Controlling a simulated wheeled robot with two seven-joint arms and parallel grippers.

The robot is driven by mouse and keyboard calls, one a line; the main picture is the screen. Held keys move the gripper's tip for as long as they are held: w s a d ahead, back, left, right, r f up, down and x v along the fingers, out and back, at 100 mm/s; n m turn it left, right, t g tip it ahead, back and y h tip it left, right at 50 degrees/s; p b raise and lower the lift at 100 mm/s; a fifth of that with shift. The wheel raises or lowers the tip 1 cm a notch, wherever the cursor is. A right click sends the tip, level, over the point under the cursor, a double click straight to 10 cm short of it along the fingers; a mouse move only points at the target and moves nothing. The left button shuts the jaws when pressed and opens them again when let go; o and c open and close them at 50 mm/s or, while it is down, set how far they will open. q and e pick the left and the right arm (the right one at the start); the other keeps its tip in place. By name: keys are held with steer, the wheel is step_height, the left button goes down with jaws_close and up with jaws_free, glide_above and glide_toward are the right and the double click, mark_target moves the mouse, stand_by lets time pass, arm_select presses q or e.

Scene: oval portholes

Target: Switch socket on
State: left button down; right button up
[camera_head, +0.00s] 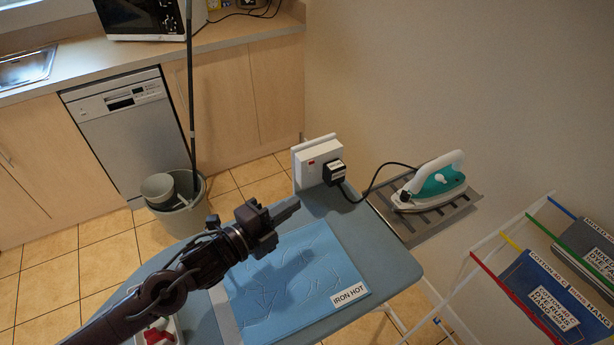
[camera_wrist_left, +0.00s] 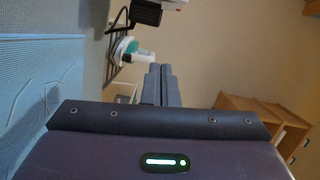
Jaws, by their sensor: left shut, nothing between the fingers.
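The white socket (camera_head: 307,174) stands upright at the far end of the ironing board, with a small red switch (camera_head: 311,162) on its left half. Whether the switch is on or off is too small to tell. A black plug (camera_head: 334,172) sits in its right half; the plug also shows at the top of the left wrist view (camera_wrist_left: 146,12). My left gripper (camera_head: 292,207) is shut and empty above the board, in front of and below the socket, apart from it. Its closed fingers show in the left wrist view (camera_wrist_left: 161,86). My right gripper is not in view.
A teal and white iron (camera_head: 437,183) rests on a metal rack (camera_head: 465,203) to the right, its cord running to the plug. A blue cloth (camera_head: 300,275) labelled "IRON HOT" lies on the board (camera_head: 385,250). A drying rack (camera_head: 480,258) stands right; a bucket (camera_head: 184,215) stands left.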

arm_select(q)
steer(key=w+d+p, duration=0.3)
steer(key=w, duration=0.5)
steer(key=shift+w+d+f, duration=0.35)
steer(key=shift+w+f, duration=0.05)
steer(key=shift+w+a+f+m+b, duration=0.2)
steer(key=shift+f+m+b, duration=0.2)
steer(key=shift+b, duration=0.45)
steer(key=shift+w+r, duration=0.1)
steer(key=shift+r, duration=0.1)
steer(key=b+v, duration=0.2)
steer(key=v, duration=0.5)
steer(key=shift+s+a, duration=0.3)
